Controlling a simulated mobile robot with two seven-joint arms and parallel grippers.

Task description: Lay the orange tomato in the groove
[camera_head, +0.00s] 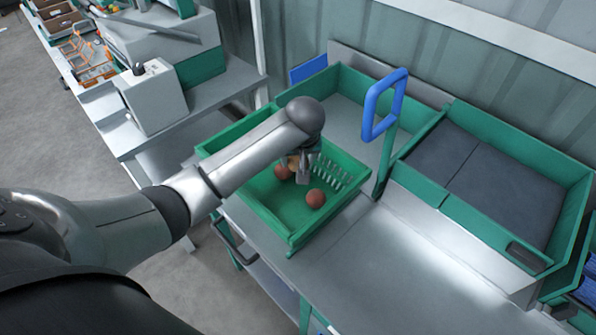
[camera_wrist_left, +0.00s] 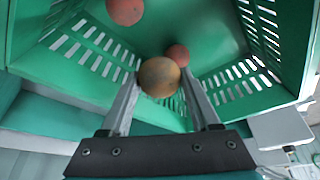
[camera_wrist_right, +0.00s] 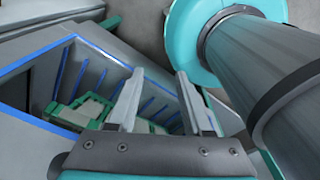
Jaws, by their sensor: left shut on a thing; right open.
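The orange tomato (camera_wrist_left: 159,78) is between the fingers of my left gripper (camera_head: 303,176), which is shut on it inside the green crate (camera_head: 265,222). In the head view the orange tomato (camera_head: 293,161) is partly hidden by the gripper. Two redder tomatoes lie in the crate: one (camera_head: 316,198) in front of the gripper and one (camera_head: 282,173) beside it. They also show in the left wrist view, one (camera_wrist_left: 125,10) at the top and one (camera_wrist_left: 178,54) behind the orange tomato. I cannot make out the groove for sure. My right gripper (camera_wrist_right: 162,100) is open and empty, seen only in its wrist view.
A blue frame (camera_head: 368,105) on a green post stands right of the crate. Further right are a bright metal surface (camera_head: 450,235) and a green-walled tray with dark panels (camera_head: 490,185). A grey box-like device (camera_head: 152,98) stands on the left bench. The bench front is clear.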

